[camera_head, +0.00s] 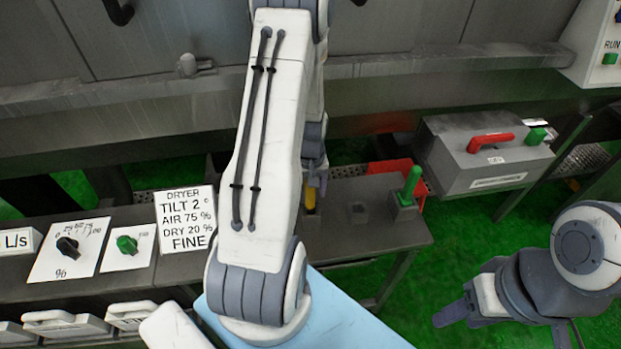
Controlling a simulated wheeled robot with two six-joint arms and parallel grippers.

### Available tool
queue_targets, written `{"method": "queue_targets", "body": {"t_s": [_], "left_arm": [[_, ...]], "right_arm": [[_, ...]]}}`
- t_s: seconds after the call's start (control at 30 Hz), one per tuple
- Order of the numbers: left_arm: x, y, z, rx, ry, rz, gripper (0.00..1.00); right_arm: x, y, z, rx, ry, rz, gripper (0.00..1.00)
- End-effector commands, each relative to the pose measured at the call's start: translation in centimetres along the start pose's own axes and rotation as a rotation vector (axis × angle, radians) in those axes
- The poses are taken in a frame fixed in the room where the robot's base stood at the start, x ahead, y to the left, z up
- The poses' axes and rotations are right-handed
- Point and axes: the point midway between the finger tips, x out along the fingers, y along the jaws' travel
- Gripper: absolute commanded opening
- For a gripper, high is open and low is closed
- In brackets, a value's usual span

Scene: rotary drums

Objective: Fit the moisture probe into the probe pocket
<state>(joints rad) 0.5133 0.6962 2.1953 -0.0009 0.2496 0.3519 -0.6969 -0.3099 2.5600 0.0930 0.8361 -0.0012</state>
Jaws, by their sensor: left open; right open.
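My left arm crosses the middle of the view and hides much of the bench (385,238). My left gripper (316,183) shows partly behind it, pointing down, open, just above a yellow upright piece (310,198). The yellow piece may be the moisture probe; its lower part and any contact with the fingers are unclear. A small dark square (360,213) in the bench top to its right may be the probe pocket. A green handle (411,181) stands upright in a grey block (403,207) further right. My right gripper (452,314) is open and empty over the green floor, right of the bench.
A grey box with a red handle (490,144) is at the back right. Knob panels (75,245) and a DRYER sign (186,218) are on the left. A light blue surface (350,320) lies in front.

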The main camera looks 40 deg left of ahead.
Motion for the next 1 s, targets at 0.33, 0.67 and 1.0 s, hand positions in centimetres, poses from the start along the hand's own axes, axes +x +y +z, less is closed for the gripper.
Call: {"method": "queue_targets", "body": {"t_s": [0.33,0.67,1.0], "left_arm": [[-6.2,0.0,-0.1,0.000,0.006,0.002,0.67],[-8.8,0.0,0.0,0.000,0.001,0.000,0.67],[-8.8,0.0,0.0,0.000,0.000,0.000,0.67]], "right_arm": [[1.5,0.1,0.1,0.002,0.000,0.000,0.50],[1.8,0.1,0.1,0.003,0.000,0.000,0.50],[1.7,0.1,0.1,0.003,0.000,0.000,0.50]]}}
